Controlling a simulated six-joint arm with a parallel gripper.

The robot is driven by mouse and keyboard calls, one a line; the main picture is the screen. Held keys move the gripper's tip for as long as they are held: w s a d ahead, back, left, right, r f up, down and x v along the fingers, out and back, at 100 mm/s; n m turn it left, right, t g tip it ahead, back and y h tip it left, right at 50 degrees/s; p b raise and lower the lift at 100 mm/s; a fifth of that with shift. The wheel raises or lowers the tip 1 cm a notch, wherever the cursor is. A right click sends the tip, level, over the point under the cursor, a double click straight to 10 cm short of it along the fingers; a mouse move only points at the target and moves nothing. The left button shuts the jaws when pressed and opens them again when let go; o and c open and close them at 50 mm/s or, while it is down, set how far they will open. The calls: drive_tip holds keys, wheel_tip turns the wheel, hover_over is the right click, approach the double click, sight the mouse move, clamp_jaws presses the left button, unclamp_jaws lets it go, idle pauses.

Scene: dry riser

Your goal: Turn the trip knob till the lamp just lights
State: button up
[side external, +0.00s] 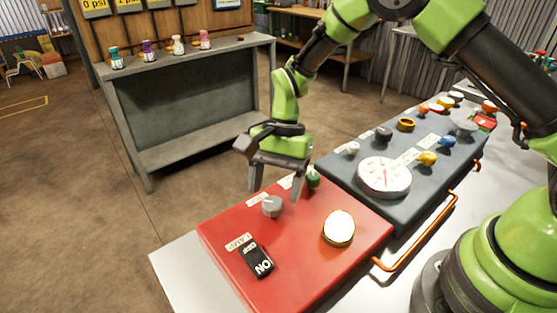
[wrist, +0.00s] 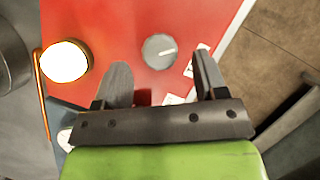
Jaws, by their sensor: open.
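The grey round trip knob (side external: 272,206) stands on the red panel (side external: 300,270). In the wrist view the knob (wrist: 159,50) shows a white pointer line towards the right and slightly up. The lamp (side external: 338,228) is a round dome in a gold rim on the same panel. It glows bright white, and in the wrist view the lamp (wrist: 65,61) is also bright. My gripper (side external: 277,186) is open and points down above the panel, close over the knob. In the wrist view the knob lies between and just beyond the fingertips (wrist: 160,64), with nothing held.
A black rocker switch (side external: 257,261) marked ON sits at the panel's front. A blue-grey panel (side external: 345,205) with a dial gauge (side external: 384,177) and several coloured knobs adjoins. An orange handle (side external: 425,245) runs along the right edge.

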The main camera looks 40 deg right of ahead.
drive_tip(key=v, duration=0.7)
drive_tip(key=shift+d+r, duration=0.15)
drive_tip(key=shift+r, duration=0.15)
drive_tip(key=shift+w+r, duration=0.1)
drive_tip(key=s+d+r+n+t, duration=0.2)
drive_tip(key=s+r, duration=0.2)
drive_tip(key=r, duration=0.3)
drive_tip(key=s+d+r+n+t, duration=0.2)
drive_tip(key=s+r, duration=0.2)
drive_tip(key=r, duration=0.2)
drive_tip(key=s+d+r+n+t+h, duration=0.1)
drive_tip(key=s+t, duration=0.4)
drive_tip(key=s, duration=0.7)
drive_tip(key=d+r+n, duration=0.1)
drive_tip(key=d+n, duration=0.1)
drive_tip(key=shift+r+n+h, duration=0.15)
drive_tip(key=shift+n+h, duration=0.25)
drive_tip(key=shift+a, duration=0.1)
